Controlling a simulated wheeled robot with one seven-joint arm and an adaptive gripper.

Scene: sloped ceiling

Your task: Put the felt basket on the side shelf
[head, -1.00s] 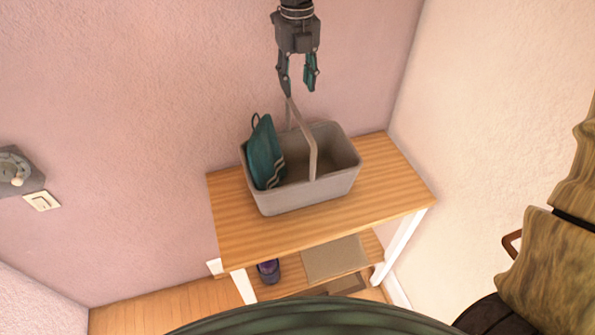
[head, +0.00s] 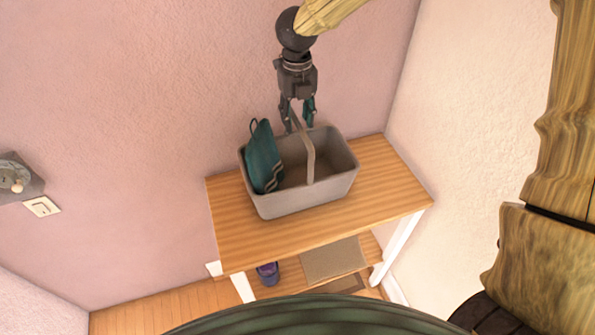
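The grey felt basket (head: 303,198) stands upright on the wooden top of the side shelf (head: 240,237), towards its back. Its handle (head: 309,160) arches up over the opening. A teal cloth-like item with pale stripes (head: 263,160) leans inside the left part of the basket. My gripper (head: 298,126) points down at the rear of the basket, its fingers apart with the upper end of the handle between or just in front of them. I cannot tell whether the fingers touch the handle.
A pink wall stands close behind and a pale wall to the right. A purple item (head: 268,272) and a flat beige mat (head: 334,258) lie below the top. Bare wood is free to the right and front of the basket.

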